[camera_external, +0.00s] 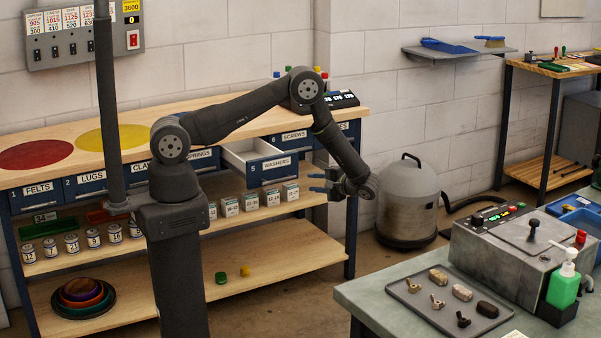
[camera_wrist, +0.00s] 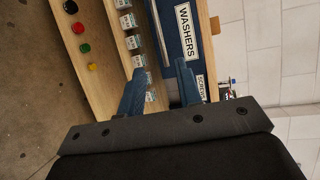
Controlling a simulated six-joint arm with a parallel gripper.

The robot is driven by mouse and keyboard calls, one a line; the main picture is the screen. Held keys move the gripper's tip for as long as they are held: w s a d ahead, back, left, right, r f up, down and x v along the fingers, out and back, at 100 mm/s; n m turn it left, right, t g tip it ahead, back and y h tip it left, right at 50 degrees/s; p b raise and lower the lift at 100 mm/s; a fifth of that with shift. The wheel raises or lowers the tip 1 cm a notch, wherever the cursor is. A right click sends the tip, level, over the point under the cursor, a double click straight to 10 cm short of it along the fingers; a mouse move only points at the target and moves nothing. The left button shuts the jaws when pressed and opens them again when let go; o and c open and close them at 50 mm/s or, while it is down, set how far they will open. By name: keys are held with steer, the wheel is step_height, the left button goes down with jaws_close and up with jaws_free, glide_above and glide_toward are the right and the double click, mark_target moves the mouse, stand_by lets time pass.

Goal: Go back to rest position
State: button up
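My gripper (camera_external: 318,182) hangs in front of the bench, to the right of the pulled-out WASHERS drawer (camera_external: 276,168). Its two blue fingers stand apart in the wrist view (camera_wrist: 159,68), with nothing seen between them. The WASHERS drawer, number 5, stands open; its dark blue front and label also show in the wrist view (camera_wrist: 187,30), beyond the fingers. From the outside view the fingers look apart from the drawer front. My arm is stretched out over the bench front with the forearm sloping down to the right.
The wooden bench (camera_external: 190,103) has other labelled drawers and a shelf with small boxes (camera_external: 251,201) and tins. A grey vacuum drum (camera_external: 407,205) stands at right behind. A grey table (camera_external: 375,290) with a tray and a machine (camera_external: 510,255) fills the lower right.

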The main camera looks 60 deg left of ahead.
mark_target(281, 180)
steer(key=shift+v, duration=0.95)
steer(key=shift+a, duration=0.1)
steer(key=x, duration=1.7)
steer(key=shift+s+a+f, duration=0.15)
steer(key=v, duration=1.7)
steer(key=shift+d, duration=0.25)
steer(key=shift+x, duration=8.85)
